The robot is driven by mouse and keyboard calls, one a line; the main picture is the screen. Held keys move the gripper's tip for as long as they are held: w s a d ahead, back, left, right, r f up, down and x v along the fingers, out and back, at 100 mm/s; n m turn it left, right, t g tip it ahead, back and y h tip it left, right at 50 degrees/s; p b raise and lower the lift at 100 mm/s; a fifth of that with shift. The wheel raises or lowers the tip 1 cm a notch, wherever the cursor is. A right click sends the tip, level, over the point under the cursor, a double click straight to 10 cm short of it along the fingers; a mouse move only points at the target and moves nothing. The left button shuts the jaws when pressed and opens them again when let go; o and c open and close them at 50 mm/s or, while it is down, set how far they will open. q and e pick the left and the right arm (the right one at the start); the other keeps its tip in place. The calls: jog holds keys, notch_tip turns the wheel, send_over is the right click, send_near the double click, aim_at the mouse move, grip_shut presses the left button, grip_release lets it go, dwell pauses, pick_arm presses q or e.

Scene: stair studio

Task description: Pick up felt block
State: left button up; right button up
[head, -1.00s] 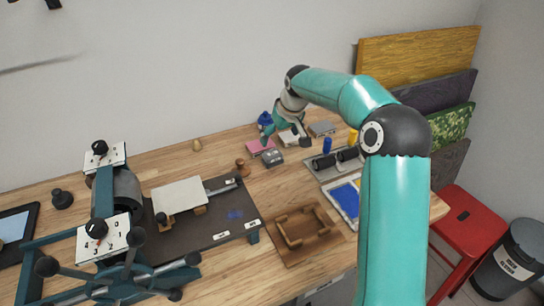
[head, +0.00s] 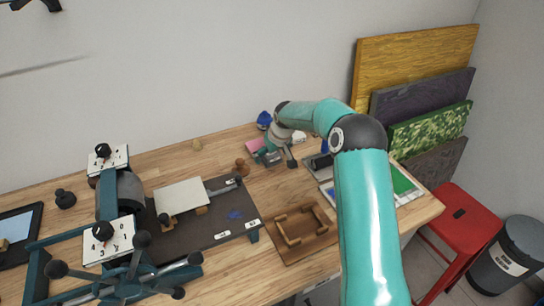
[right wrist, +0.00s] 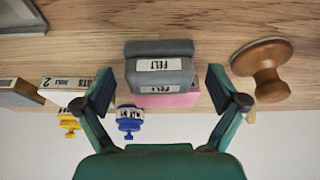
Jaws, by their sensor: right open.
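The felt block (right wrist: 160,66) is a grey block with a white label reading FELT, in the middle of the right wrist view. It is partly covered by my gripper in the head view (head: 274,159). My right gripper (right wrist: 160,88) is open, with one finger on each side of the block's near end and a gap on both sides. In the head view my right gripper (head: 277,154) is low over the bench at the block. A pink block (right wrist: 168,100), also labelled, lies right beside the felt block. My left gripper is not in view.
A turned wooden knob (right wrist: 264,68) stands close to one side of the gripper. A press (head: 120,200) and a wooden tray (head: 290,248) occupy the bench front.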

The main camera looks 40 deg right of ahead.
jog(key=c, duration=1.2)
jog(key=shift+r, duration=0.1)
jog(key=shift+c, duration=0.2)
notch_tip(320, 180, up, 20)
